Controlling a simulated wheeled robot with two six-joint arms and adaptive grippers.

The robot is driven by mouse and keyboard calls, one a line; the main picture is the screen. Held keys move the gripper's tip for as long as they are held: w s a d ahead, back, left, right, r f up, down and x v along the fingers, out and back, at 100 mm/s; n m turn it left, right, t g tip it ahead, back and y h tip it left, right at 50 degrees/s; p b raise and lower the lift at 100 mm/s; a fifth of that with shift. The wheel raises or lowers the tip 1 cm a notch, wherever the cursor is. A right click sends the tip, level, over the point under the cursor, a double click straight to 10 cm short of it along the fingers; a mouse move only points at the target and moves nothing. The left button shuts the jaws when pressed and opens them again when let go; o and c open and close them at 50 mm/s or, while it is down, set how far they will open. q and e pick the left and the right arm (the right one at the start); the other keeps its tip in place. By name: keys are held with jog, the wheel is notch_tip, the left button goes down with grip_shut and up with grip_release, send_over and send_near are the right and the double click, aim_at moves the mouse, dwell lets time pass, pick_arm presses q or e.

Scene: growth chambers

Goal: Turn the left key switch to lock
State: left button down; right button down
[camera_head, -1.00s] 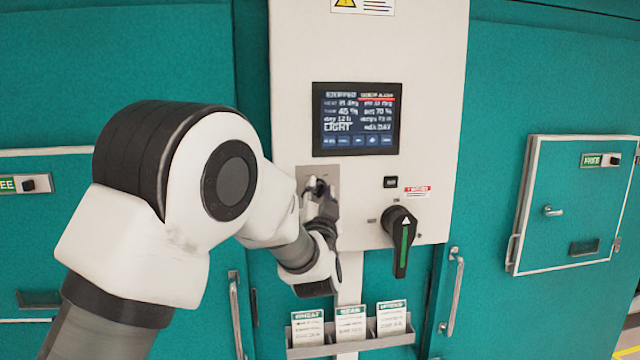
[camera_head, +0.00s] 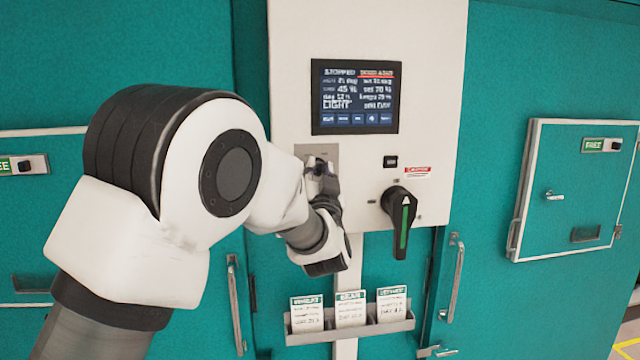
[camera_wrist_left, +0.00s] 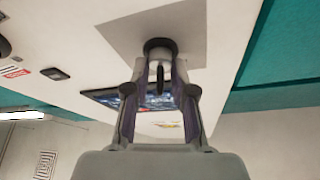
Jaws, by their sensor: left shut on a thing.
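The left key switch (camera_wrist_left: 159,46) is a dark round collar with a key on a grey square plate. In the head view the plate (camera_head: 324,152) sits below the screen on the white control panel, and the gripper mostly hides the switch. My left gripper (camera_head: 320,178) is at the switch, reaching up to it from below. In the left wrist view its two fingers (camera_wrist_left: 160,78) close in on both sides of the key and are shut on it. The exact angle of the key is hard to read. My right gripper is in neither view.
A screen (camera_head: 355,97) sits above the switch. To the right are a small black button (camera_head: 390,161) and a black rotary handle with a green stripe (camera_head: 401,226). A card rack (camera_head: 350,329) hangs below. Teal doors with handles (camera_head: 454,278) flank the panel.

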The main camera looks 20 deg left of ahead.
pick_arm(q)
jog(key=n+y+b, duration=0.1)
jog(key=n, duration=0.1)
jog(key=n+g+y+b, duration=0.1)
jog(key=n+b, duration=0.1)
jog(key=n+y+b, duration=0.1)
jog(key=n+b, duration=0.1)
jog(key=shift+f+n, duration=0.25)
jog(key=shift+n, duration=0.05)
jog(key=n+g+y+b, duration=0.1)
jog(key=n, duration=0.1)
jog(key=n+g+b, duration=0.1)
jog(key=shift+r+n+y, duration=0.1)
jog(key=shift+n+y, duration=0.3)
jog(key=shift+r+n+g+y+b, duration=0.1)
jog(key=shift+n+g+y+b, duration=0.25)
jog(key=shift+n, duration=0.65)
jog(key=shift+r+n+g+y+b, duration=0.15)
jog(key=shift+n+g, duration=0.4)
jog(key=shift+n, duration=0.45)
jog(key=c, duration=1.3)
grip_release()
jog(key=shift+w+f, duration=0.1)
